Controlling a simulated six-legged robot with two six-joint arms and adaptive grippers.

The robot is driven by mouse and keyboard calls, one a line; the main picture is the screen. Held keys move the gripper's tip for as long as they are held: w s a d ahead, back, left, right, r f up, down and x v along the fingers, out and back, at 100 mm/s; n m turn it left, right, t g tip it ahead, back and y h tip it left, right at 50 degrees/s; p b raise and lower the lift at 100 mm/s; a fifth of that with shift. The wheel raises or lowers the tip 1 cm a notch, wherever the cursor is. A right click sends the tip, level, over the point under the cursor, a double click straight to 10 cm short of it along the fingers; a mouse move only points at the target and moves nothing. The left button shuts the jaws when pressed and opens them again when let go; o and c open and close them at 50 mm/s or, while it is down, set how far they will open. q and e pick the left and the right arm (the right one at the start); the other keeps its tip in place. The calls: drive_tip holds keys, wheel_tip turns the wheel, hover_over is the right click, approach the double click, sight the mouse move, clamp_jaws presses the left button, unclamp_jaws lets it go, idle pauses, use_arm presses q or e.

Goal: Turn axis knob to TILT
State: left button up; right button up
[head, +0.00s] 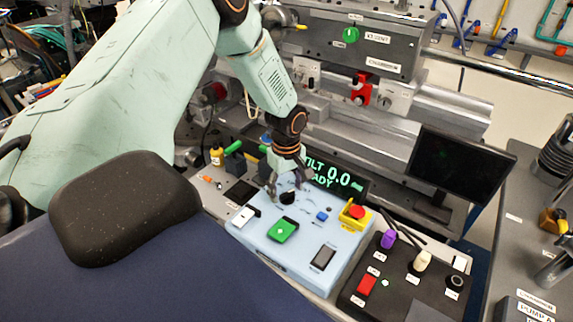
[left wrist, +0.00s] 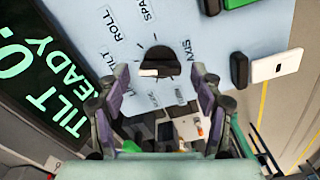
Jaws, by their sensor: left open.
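The axis knob (head: 287,198) is black and sits on the pale blue control panel (head: 262,247). In the left wrist view the knob (left wrist: 160,58) has a white mark at its lower left. The ROLL label is left of it; a label below ROLL is partly hidden by a finger. My left gripper (head: 289,183) is open over the knob. In the left wrist view the gripper (left wrist: 160,76) has one finger on each side of the knob, with visible gaps. Contact cannot be told. The display (head: 335,178) reads TILT 0.0 and READY. My right gripper is not in view.
The panel also carries a green button (head: 282,230), a white switch (head: 243,215), a small blue button (head: 322,215) and a red stop button on a yellow base (head: 355,214). A black control box (head: 400,285) stands at the right. A dark monitor (head: 460,170) stands behind it.

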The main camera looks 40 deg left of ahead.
sight(286, 193)
use_arm(q)
wheel_tip(286, 193, up, 12)
idle(0.6)
drive_tip(key=shift+s+f, duration=0.1)
drive_tip(key=shift+s, duration=0.05)
idle(0.5)
